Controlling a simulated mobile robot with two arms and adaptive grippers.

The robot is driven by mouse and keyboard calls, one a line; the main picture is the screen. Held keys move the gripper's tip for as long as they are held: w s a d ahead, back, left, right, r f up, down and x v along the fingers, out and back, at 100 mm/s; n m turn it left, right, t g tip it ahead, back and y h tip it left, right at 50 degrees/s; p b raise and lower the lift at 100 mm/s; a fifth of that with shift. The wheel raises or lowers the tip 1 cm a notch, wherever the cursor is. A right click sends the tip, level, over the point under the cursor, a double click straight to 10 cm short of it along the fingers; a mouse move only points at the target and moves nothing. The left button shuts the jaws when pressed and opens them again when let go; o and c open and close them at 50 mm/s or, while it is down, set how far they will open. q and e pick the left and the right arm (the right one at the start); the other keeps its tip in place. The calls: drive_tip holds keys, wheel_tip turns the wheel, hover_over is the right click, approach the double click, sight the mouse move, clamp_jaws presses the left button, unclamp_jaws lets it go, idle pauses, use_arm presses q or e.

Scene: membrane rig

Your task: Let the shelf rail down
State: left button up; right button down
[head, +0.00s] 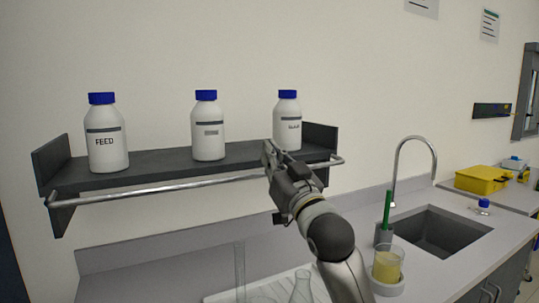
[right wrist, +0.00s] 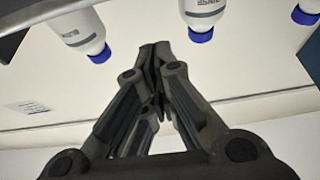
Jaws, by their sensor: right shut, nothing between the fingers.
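The dark wall shelf (head: 160,163) carries a metal rail (head: 165,188) along its front. In the head view the rail runs just in front of and slightly below the shelf board, in front of none of the bottles. My right gripper (head: 268,153) is at the shelf front near the rail's right part and hides a piece of it. In the right wrist view its fingers (right wrist: 155,50) are together with nothing between them. I cannot tell whether the gripper touches the rail. My left gripper is not in view.
Three white blue-capped bottles stand on the shelf: FEED (head: 106,140), a middle one (head: 207,130) and a right one (head: 287,125) close behind my gripper. Below are glassware (head: 302,287), a yellow-filled beaker (head: 387,264), a sink (head: 435,232) and a tap (head: 415,140).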

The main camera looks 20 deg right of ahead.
use_arm(q)
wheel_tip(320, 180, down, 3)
drive_tip(key=b, duration=0.3)
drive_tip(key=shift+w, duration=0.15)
use_arm(e)
drive_tip(key=f+v, duration=0.2)
drive_tip(key=v, duration=0.8)
drive_tip(key=shift+w, duration=0.45)
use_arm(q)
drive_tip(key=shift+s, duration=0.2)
use_arm(e)
drive_tip(key=shift+r, duration=0.15)
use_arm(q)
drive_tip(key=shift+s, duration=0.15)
